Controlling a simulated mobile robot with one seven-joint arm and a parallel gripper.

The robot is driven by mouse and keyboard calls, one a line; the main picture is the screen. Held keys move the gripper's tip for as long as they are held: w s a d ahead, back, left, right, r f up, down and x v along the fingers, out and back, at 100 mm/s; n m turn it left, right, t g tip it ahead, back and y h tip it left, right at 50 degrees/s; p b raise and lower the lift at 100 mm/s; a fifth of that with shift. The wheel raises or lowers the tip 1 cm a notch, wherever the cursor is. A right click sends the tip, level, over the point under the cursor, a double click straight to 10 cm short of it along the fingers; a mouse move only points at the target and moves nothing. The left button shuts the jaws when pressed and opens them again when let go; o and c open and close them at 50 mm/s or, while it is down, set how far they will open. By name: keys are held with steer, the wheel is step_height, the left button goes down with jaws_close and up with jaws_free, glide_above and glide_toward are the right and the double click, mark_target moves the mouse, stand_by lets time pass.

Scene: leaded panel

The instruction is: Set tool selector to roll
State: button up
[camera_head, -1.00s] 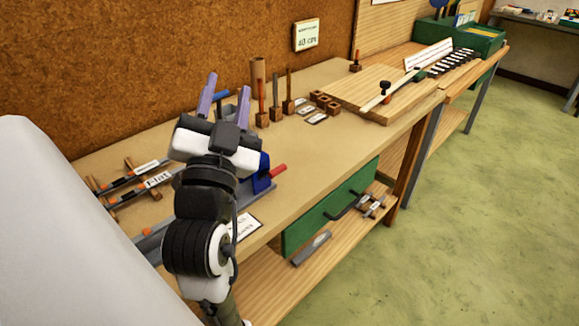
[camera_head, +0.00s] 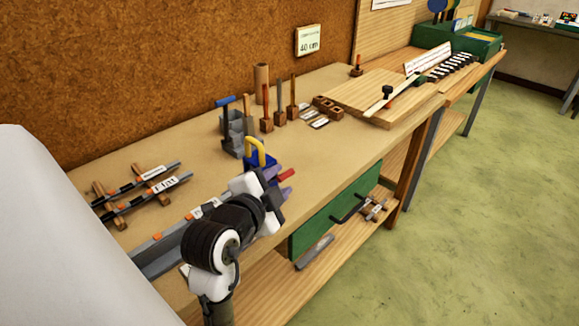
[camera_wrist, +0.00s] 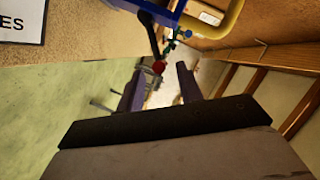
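A blue device (camera_head: 262,163) with a yellow curved handle (camera_head: 254,149) stands near the bench's front edge. A red-ended part (camera_head: 287,174) sticks out from its right side. In the wrist view, the blue body (camera_wrist: 150,8) carries a dark lever with a round red knob (camera_wrist: 158,67). No selector marking for roll is readable. My gripper (camera_head: 281,184) is just in front of the device, low at the bench edge. In the wrist view its purple fingers (camera_wrist: 160,84) stand apart, with the red knob seen near the gap between their tips. Contact cannot be told.
A grey rail (camera_head: 160,247) runs along the bench front. Labelled strips (camera_head: 150,190) lie on wooden rests at left. A grey stand with a blue-handled lever (camera_head: 233,130) and upright tools (camera_head: 279,108) stand behind. A green drawer (camera_head: 325,212) is below the bench top.

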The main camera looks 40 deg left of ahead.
mark_target(285, 176)
steer(key=p+x, duration=0.1)
steer(key=x, duration=0.4)
steer(key=shift+w+a, duration=0.15)
steer(key=shift+w, duration=0.2)
jaws_close()
